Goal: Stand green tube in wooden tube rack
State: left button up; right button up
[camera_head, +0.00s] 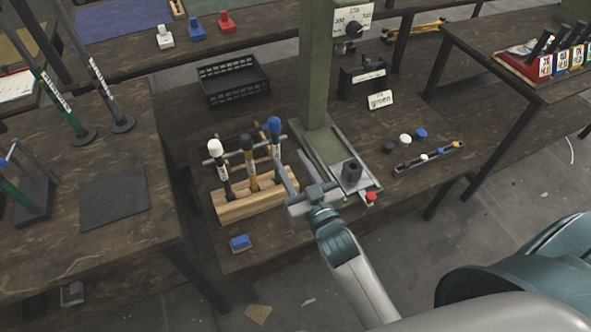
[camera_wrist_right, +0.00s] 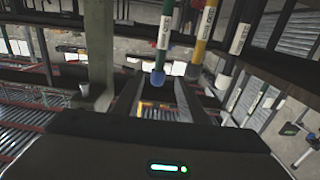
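The wooden tube rack (camera_head: 240,208) stands on the dark middle table and holds three upright tubes: a white-topped dark one (camera_head: 222,178), a black-topped yellow one (camera_head: 250,165) and a blue-topped one (camera_head: 274,128). In the right wrist view, which is upside down, the blue-ended tube (camera_wrist_right: 163,38) has a green body and a white label. My right gripper (camera_head: 290,172) is beside the rack's right end, near this tube. Its fingers (camera_wrist_right: 155,90) are apart, with the blue end seen between or just beyond their tips. I see no contact. My left gripper is out of view.
A green press column (camera_head: 315,70) stands right behind the gripper, with a dark cylinder (camera_head: 351,171) on its base. A sign reading "green" (camera_head: 380,99), a black crate (camera_head: 232,80) and a blue block (camera_head: 240,242) are on the table. Labelled poles (camera_head: 52,90) stand on the left table.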

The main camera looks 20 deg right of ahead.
jog(key=shift+s, duration=0.9)
dwell(0.3)
